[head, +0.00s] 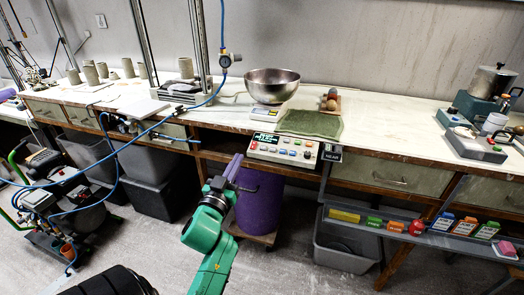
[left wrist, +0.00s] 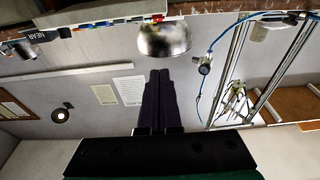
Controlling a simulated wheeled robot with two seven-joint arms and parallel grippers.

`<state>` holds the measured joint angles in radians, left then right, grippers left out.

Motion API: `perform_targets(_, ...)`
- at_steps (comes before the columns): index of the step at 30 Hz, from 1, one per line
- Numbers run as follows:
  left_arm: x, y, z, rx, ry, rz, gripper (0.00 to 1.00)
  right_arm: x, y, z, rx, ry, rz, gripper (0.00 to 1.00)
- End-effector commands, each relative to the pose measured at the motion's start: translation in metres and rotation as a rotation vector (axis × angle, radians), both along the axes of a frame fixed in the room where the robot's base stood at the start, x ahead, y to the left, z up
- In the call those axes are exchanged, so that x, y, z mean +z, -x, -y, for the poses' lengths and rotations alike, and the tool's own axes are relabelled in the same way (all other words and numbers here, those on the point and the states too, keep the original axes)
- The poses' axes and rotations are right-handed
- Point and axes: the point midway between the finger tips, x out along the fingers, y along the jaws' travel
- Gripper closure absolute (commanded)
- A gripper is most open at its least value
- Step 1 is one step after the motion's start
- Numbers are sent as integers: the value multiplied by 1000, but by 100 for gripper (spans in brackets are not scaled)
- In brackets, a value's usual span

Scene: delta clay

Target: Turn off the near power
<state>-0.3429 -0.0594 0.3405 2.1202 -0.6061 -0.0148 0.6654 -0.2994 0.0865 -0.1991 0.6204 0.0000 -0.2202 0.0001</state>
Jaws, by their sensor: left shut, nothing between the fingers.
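A white control panel (head: 283,149) with a green-lit display and several coloured buttons is on the bench's front edge. A dark label (head: 332,152) beside it on the right seems to read NEAR; it also shows in the left wrist view (left wrist: 38,37), which looks upside down. The buttons are too small to tell which is the power one. My left gripper (head: 236,166) is shut and empty, just left of and below the panel, apart from it. In the left wrist view its dark fingers (left wrist: 160,75) lie together. My right gripper is not in view.
A metal bowl (head: 272,85) stands on a scale behind the panel, with a green mat (head: 311,124) to its right. A purple bin (head: 262,205) stands below the panel. A lower shelf at right holds coloured boxes (head: 375,221). A blue hose (head: 150,130) runs along the left.

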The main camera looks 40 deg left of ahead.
Motion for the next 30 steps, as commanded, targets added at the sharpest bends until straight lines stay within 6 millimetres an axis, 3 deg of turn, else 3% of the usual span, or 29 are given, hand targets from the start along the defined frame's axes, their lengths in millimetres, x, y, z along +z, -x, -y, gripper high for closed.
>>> perform_targets(8,3,-12,-3,-2,0,-1,100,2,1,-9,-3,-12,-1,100)
perform_targets(20,20,-91,-31,-1,0,0,100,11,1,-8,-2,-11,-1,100)
perform_targets(24,-6,-103,-35,0,7,-4,100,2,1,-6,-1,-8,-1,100)
perform_targets(30,-18,-110,-38,0,2,-3,100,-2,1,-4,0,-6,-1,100)
